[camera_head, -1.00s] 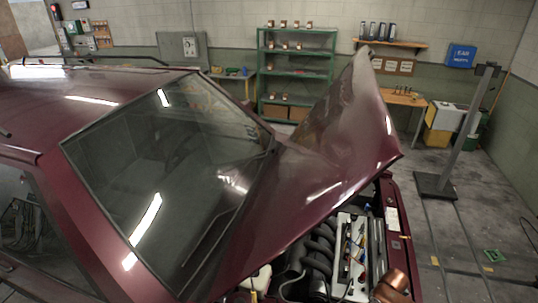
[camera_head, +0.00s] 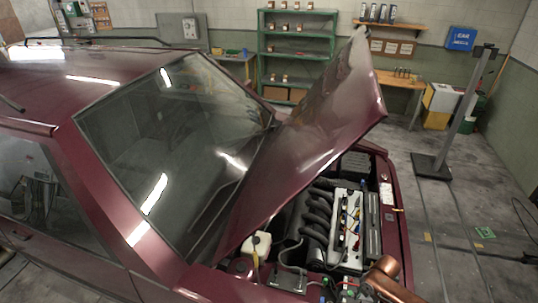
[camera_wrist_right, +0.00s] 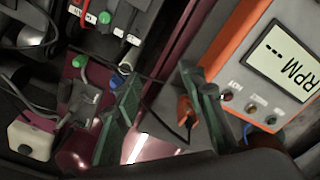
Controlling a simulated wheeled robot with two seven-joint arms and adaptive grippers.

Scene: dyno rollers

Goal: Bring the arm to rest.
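My right arm, copper-coloured, shows at the bottom edge of the head view (camera_head: 388,280), over the front of the engine bay (camera_head: 335,225). Its gripper is hidden there. In the right wrist view my right gripper (camera_wrist_right: 160,88) has two green fingers standing apart, with a gap between them. A small orange clip-like part (camera_wrist_right: 185,112) is close beside the right finger; I cannot tell if they touch. My left gripper is in neither view.
The dark red car has its hood (camera_head: 325,125) raised. An orange meter reading "RPM" (camera_wrist_right: 275,60) lies close right of the right gripper. Cables and engine parts (camera_wrist_right: 90,70) crowd its left. A grey post (camera_head: 462,115) stands on open floor at right.

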